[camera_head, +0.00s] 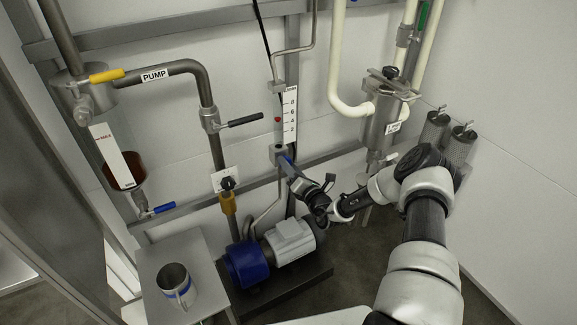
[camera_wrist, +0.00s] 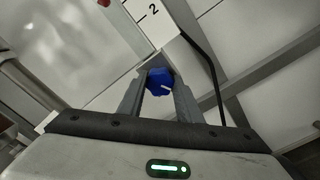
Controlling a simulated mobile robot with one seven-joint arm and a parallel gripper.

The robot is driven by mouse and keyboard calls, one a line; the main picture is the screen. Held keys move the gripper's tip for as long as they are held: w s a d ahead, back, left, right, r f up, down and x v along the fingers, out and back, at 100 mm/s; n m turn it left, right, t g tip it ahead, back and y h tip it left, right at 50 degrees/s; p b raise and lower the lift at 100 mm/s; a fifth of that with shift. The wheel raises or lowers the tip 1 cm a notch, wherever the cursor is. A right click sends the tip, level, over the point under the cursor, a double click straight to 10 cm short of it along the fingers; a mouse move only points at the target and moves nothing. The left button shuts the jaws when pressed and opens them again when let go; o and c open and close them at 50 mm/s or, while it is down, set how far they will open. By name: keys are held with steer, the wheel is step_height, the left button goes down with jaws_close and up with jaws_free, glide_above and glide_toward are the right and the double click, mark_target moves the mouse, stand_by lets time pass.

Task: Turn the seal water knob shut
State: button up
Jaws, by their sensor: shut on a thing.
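The seal water knob is blue and small. In the head view the knob (camera_head: 287,160) is partly covered by my fingers, at the base of the flow gauge. My gripper (camera_head: 291,168) reaches it from the lower right; in the wrist view my gripper (camera_wrist: 158,90) is shut on the knob. The gauge (camera_head: 291,115) has a numbered white scale and a red float inside.
A steel mug (camera_head: 175,285) stands on a side table. A metal canister (camera_head: 382,120) hangs to the right.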

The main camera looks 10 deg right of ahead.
steer(key=shift+a+f+n+p, duration=0.1)
steer(key=shift+n+p, duration=3.55)
steer(key=shift+n, duration=11.45)
steer(key=o, duration=1)
